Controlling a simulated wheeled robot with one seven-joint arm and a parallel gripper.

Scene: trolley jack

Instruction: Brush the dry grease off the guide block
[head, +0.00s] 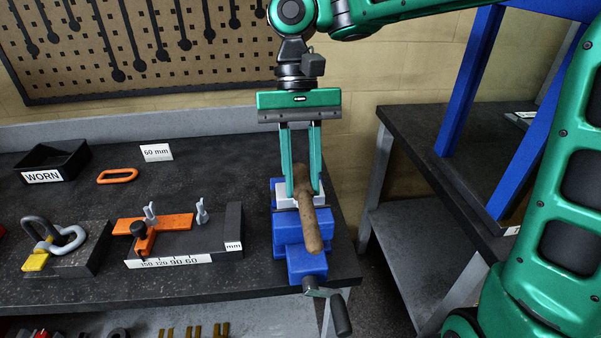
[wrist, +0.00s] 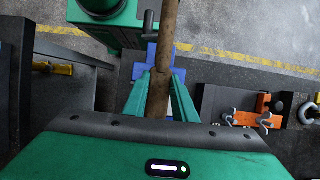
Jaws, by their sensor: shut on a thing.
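My gripper (head: 304,192) points down over the blue vise (head: 300,262) at the right end of the bench. It is shut on a brown wooden handle (head: 311,222), probably the brush's; the handle slants toward the vise's front. In the wrist view the handle (wrist: 166,45) runs between the two green fingers (wrist: 159,82). No bristles can be made out. A pale grey block (head: 284,198), perhaps the guide block, sits at the top of the vise, just behind and beside the handle. Fingers and handle partly hide it. I cannot tell whether the brush touches it, and no grease is discernible.
Left of the vise stands a dark measuring block (head: 190,242) with an orange slide (head: 150,226). Further left are a shackle (head: 50,240), an orange link (head: 118,176) and a black WORN bin (head: 52,163). The vise handle (head: 340,314) juts past the bench front. A gap separates the right-hand bench (head: 400,125).

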